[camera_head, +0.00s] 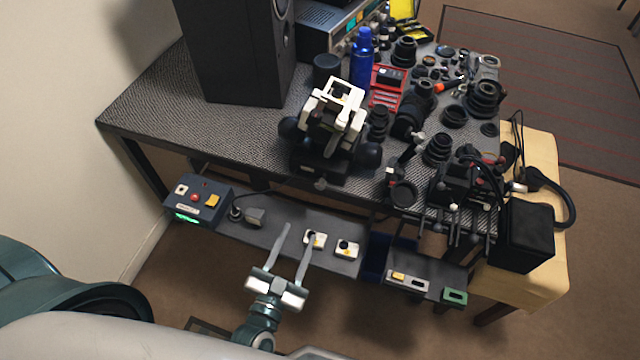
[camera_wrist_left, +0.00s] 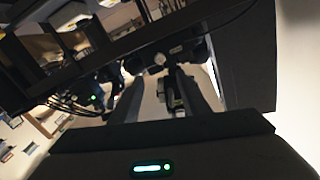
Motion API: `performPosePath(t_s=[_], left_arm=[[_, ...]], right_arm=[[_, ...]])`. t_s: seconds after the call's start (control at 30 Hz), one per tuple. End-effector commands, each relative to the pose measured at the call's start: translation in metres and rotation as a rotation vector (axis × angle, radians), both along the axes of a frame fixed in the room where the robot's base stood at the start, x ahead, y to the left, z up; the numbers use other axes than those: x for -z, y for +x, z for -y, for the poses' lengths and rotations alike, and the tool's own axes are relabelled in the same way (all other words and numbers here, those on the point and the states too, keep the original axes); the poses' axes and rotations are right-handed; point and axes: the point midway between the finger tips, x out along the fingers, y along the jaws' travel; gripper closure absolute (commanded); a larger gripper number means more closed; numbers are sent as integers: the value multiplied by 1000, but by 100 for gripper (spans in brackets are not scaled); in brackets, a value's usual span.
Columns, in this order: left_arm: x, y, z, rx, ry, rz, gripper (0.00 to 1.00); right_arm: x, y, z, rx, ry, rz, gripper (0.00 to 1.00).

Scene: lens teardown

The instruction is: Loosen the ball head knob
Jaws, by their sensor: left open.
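A black-and-white device (camera_head: 335,118) stands at the table's front edge, with dark round parts at its sides. A small grey knob (camera_head: 320,184) sits low at its front. It looks like the ball head knob, but I cannot be sure. A light round knob also shows in the left wrist view (camera_wrist_left: 160,59), just beyond the fingertips. My left gripper (camera_head: 297,232) is open in front of the table, below the device, its fingers pointing toward the table edge. Its two fingers also show in the left wrist view (camera_wrist_left: 163,84), with nothing clearly held between them. My right gripper is not in view.
A grey strip with sockets (camera_head: 285,230) runs along the table front, near my left fingers. A control box (camera_head: 198,200) is at its left end. A tall black speaker (camera_head: 240,50) stands behind left. Lenses and a blue bottle (camera_head: 362,60) crowd the right. Bare tabletop (camera_head: 165,100) lies left.

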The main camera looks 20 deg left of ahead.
Motion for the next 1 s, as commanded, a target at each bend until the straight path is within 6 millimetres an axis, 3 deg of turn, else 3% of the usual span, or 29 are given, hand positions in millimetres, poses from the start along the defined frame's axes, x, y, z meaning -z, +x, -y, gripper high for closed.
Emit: performPosePath(t_s=[0.43,1.0], left_arm=[[-3,63,2,0,-1,2,58],[-1,154,5,1,0,1,58]], right_arm=[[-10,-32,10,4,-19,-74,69],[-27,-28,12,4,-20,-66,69]])
